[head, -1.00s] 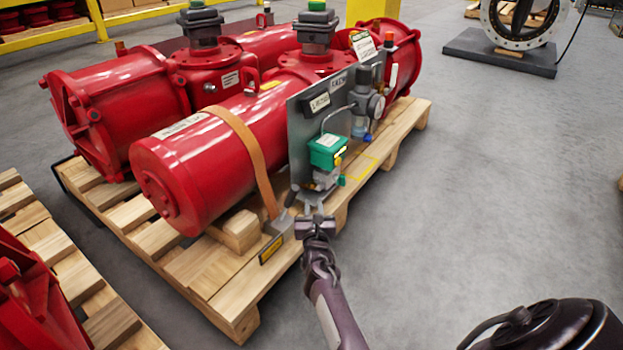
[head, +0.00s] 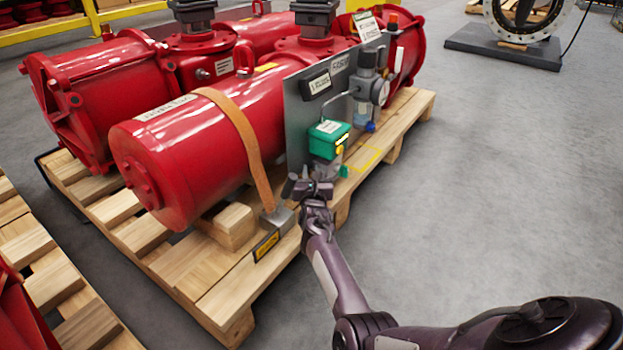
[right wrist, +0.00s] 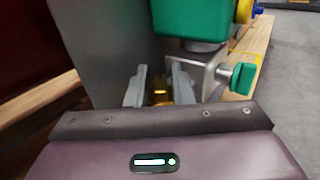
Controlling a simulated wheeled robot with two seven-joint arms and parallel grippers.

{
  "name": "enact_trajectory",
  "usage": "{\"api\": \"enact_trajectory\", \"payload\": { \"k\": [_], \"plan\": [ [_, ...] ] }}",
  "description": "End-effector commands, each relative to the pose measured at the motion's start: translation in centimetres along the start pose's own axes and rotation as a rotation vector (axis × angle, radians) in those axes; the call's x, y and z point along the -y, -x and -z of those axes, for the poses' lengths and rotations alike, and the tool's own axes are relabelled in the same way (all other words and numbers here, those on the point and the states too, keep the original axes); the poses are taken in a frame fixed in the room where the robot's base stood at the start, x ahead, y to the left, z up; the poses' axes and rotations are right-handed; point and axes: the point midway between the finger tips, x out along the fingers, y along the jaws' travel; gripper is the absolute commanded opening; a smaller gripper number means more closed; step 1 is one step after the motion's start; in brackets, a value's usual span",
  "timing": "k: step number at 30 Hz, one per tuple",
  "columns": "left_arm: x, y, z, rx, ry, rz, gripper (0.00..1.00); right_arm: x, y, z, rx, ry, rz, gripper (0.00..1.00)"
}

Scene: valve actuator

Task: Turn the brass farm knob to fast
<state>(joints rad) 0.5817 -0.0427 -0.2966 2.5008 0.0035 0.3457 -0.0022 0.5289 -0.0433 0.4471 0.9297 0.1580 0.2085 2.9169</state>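The brass knob (right wrist: 160,92) shows small in the right wrist view, low beneath the green box. My right gripper (right wrist: 156,80) has its two grey fingers apart, one on each side of the knob; I cannot tell whether either touches it. In the head view my right gripper (head: 308,188) is at the lower end of the grey panel (head: 297,125), below the green box (head: 328,139), and hides the knob there. No knob marking can be read. My left gripper is not in view.
A metal bracket with a green knob (right wrist: 243,78) stands close right of my fingers. The red actuator (head: 190,150) with its tan strap (head: 250,155) lies on a wooden pallet (head: 225,290). A gauge (head: 380,92) is farther along the panel.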

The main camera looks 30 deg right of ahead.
Motion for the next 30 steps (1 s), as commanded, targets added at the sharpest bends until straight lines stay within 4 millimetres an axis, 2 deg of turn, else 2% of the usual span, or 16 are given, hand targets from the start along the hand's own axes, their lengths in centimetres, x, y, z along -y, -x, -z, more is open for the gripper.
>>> {"api": "enact_trajectory", "payload": {
  "k": [8, 13, 23, 30],
  "plan": [
    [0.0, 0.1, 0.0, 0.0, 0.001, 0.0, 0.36, 0.0, -0.2, -0.1, 0.0, 0.0, 0.001, 0.21],
    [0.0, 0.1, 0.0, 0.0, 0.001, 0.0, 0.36, 0.0, -0.1, -0.1, 0.0, 0.0, 0.001, 0.0],
    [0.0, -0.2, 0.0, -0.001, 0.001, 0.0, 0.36, 0.1, -0.1, -0.1, 0.0, 0.001, -0.021, 0.0],
    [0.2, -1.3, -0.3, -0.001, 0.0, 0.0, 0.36, 0.2, -0.1, -0.2, -0.002, 0.001, -0.136, 0.0]
  ]
}}
